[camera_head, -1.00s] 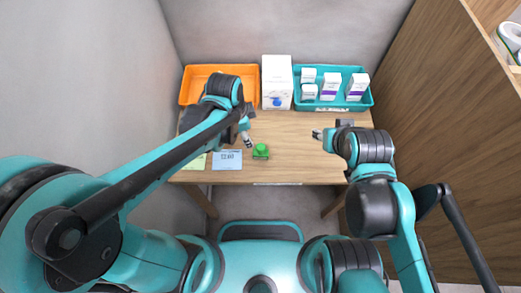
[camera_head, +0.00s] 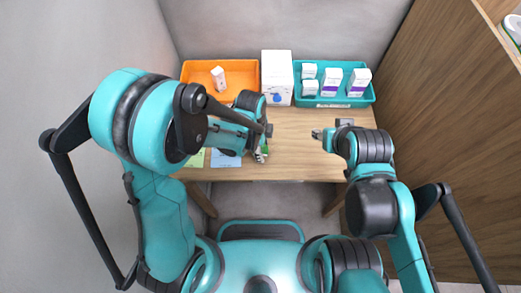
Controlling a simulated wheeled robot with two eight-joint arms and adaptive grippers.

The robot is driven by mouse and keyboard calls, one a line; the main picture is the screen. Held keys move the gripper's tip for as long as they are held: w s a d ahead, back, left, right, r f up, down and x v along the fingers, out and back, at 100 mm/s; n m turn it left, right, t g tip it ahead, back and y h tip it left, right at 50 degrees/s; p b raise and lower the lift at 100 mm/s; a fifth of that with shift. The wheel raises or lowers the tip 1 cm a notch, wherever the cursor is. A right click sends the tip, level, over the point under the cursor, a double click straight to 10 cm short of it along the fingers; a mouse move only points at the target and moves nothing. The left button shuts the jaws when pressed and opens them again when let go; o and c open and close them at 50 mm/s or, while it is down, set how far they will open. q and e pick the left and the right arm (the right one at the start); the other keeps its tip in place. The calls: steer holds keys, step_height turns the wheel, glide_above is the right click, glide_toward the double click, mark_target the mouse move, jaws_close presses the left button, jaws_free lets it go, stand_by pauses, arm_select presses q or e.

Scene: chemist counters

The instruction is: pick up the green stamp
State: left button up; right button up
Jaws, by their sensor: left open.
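The green stamp (camera_head: 265,149) is on the wooden table near its front edge, mostly hidden behind my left gripper; only a bit of green shows. My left gripper (camera_head: 261,155) is open and right at the stamp, with its fingers beside or around it; I cannot tell which. My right gripper (camera_head: 317,134) is over the right part of the table, apart from the stamp. It is too small to tell whether its fingers are open.
An orange tray (camera_head: 189,93) with a white bottle (camera_head: 218,78) stands at the back left. A white box (camera_head: 277,66) is at the back middle, and a teal tray (camera_head: 334,102) with several small boxes is at the back right. A blue card (camera_head: 222,161) lies left of the stamp.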

arm_select(q)
jaws_close()
stand_by(0.3)
steer(key=shift+r+p, duration=0.5)
steer(key=shift+r, duration=0.1)
steer(key=r+p, duration=0.1)
steer(key=r, duration=0.1)
steer(key=r+p, duration=0.1)
steer(key=shift+s+d+r+p, duration=0.2)
steer(key=shift+d+r+p, duration=0.05)
steer(key=shift+r+p, duration=0.15)
steer(key=s+d+r+p, duration=0.3)
steer(key=s+d+r, duration=0.2)
steer(key=d, duration=0.4)
steer(key=shift+s+d+r+p, duration=0.25)
steer(key=shift+s+r+p, duration=0.1)
steer(key=shift+r, duration=0.15)
